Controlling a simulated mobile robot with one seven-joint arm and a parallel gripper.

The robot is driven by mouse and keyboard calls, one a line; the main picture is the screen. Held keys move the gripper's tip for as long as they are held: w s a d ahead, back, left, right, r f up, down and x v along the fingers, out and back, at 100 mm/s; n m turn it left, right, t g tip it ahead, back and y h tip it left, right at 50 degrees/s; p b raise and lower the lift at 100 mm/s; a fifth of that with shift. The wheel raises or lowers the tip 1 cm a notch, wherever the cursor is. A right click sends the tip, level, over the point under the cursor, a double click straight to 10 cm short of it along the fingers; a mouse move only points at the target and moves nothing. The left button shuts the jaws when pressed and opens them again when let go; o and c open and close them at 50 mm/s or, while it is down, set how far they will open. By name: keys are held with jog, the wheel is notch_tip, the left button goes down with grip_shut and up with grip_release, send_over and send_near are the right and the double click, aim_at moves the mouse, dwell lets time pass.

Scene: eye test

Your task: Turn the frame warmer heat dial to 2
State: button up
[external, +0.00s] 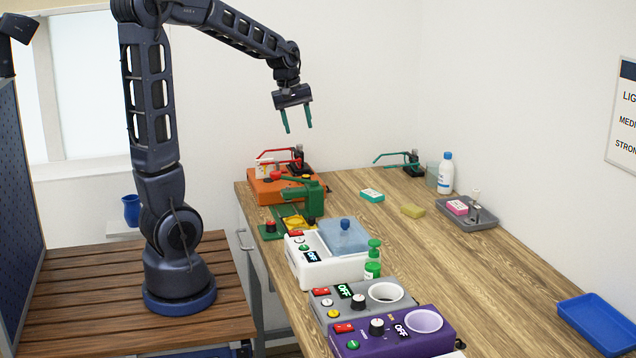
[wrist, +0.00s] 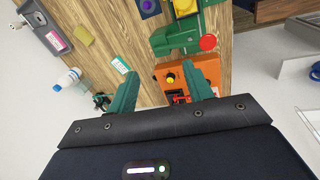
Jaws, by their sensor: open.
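Two devices with a round white-rimmed opening, a black dial and a display reading OFF stand on the bench in the external view: a grey one (external: 333,311) and a purple one (external: 416,338). I cannot tell by label which is the frame warmer. The grey one's dial (external: 358,301) and the purple one's dial (external: 377,326) show; their settings are too small to read. My gripper (external: 298,129) is open and empty, high above the far end of the bench, well apart from both. In the wrist view its fingers frame an orange device (wrist: 203,66) below; neither dial shows there.
A white bottle (external: 446,173) and grey tray (external: 467,220) stand farther back. The bench's middle right is clear, with a blue tray (external: 598,323) at the right.

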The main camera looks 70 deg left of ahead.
jog(key=a+f+n+g, duration=0.1)
jog(key=a+f+n, duration=0.2)
jog(key=a, duration=0.4)
jog(key=a+f+n, duration=0.2)
jog(key=a+n, duration=0.1)
jog(key=a, duration=0.4)
jog(key=n+g, duration=0.1)
jog(key=n, duration=0.5)
send_near(263, 167)
jog(key=f, duration=0.8)
jog(key=shift+w+d+f, duration=0.15)
jog(key=shift+d+f, duration=0.1)
jog(key=shift+f, duration=0.15)
jog(key=c, duration=1)
